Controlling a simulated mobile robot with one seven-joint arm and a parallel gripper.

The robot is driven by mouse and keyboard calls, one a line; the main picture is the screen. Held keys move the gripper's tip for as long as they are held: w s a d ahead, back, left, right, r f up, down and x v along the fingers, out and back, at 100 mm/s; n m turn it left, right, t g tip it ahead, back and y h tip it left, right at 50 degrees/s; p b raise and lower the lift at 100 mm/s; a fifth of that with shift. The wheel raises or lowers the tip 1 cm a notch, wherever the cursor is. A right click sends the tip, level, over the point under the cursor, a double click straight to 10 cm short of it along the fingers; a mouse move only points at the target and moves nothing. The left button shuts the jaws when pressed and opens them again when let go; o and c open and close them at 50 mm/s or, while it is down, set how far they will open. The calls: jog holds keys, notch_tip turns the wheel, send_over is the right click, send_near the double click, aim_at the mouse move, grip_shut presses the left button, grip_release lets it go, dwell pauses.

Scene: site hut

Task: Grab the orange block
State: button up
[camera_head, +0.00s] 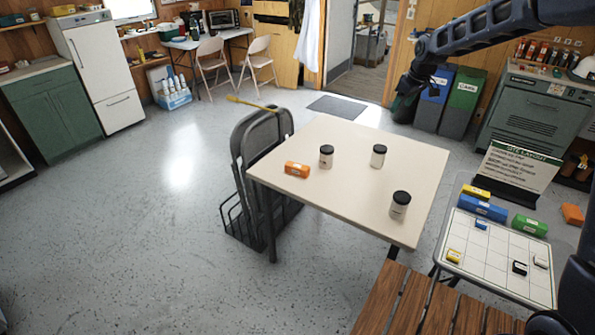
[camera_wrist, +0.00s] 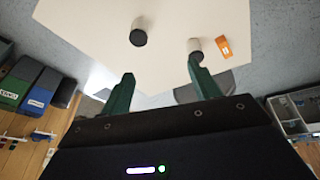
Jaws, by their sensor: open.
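An orange block (camera_head: 297,169) with a pale label lies near the left edge of the cream table (camera_head: 335,205). A second orange block (camera_head: 572,214) lies at the far right, beside the gridded board. In the wrist view the labelled orange block (camera_wrist: 225,47) lies near the table edge, just right of a jar and beyond the right finger. My gripper (camera_wrist: 164,84) is open and empty, with dark green fingers spread apart. In the head view my gripper (camera_head: 405,105) hangs beyond the table's back right side, well away from the block.
Three black-lidded jars stand on the table: one (camera_head: 326,157) close to the orange block, one (camera_head: 378,156) at the back, one (camera_head: 400,205) at front right. Folded chairs (camera_head: 262,140) stand against the left side. A gridded board (camera_head: 490,262) with small blocks is at right.

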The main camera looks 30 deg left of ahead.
jog(key=s+a+f+n+g, duration=0.1)
jog(key=a+f+n, duration=0.1)
jog(key=a+f, duration=0.5)
jog(key=s+a+f+n, duration=0.1)
jog(key=a+f, duration=0.3)
jog(key=a, duration=0.6)
jog(key=n+g+y, duration=0.1)
jog(key=n+g, duration=0.1)
jog(key=n, duration=0.1)
send_near(298, 166)
jog(key=shift+w+a+f, duration=0.2)
jog(key=x, duration=0.4)
jog(key=shift+a+f, duration=0.15)
jog(key=shift+f, duration=0.2)
jog(key=shift+x, duration=3)
jog(key=shift+f, duration=0.15)
jog(key=c, duration=1.1)
jog(key=shift+c, duration=0.2)
